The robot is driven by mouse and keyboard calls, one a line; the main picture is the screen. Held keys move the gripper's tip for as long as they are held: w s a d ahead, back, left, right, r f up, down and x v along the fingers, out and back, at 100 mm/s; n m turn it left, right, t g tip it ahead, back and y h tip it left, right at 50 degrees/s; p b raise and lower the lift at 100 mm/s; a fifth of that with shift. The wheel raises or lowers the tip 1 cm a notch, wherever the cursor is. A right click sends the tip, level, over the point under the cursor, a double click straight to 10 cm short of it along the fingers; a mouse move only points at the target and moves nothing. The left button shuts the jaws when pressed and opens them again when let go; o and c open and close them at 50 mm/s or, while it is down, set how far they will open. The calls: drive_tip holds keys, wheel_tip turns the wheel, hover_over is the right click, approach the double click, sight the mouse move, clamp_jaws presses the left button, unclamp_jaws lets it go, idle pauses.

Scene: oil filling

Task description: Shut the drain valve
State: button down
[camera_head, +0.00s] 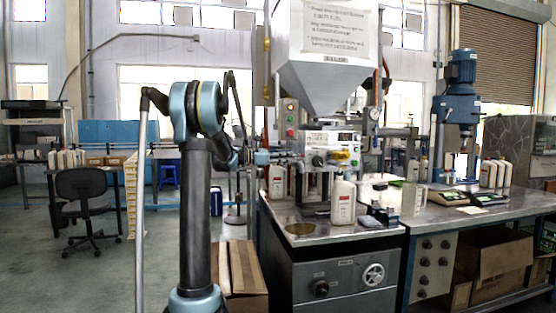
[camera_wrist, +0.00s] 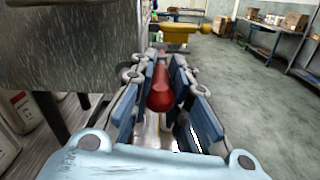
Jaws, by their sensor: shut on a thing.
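My gripper (camera_wrist: 160,78) is closed around a red rounded handle (camera_wrist: 161,92) in the wrist view. The handle lies lengthwise between the two blue finger pads and looks like the valve's lever. The valve body under it is mostly hidden by the fingers, so I cannot tell how far it is turned. In the head view my gripper (camera_head: 264,158) is at the left side of the filling machine, level with its control box (camera_head: 328,137). The red handle cannot be made out there.
A steel hopper (camera_head: 325,88) is above the machine. A cardboard box (camera_head: 240,268) is on the floor by my arm.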

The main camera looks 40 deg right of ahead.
drive_tip(key=c, duration=1.6)
unclamp_jaws()
drive_tip(key=v, duration=1.2)
drive_tip(key=shift+f, duration=0.1)
drive_tip(key=shift+a, duration=0.1)
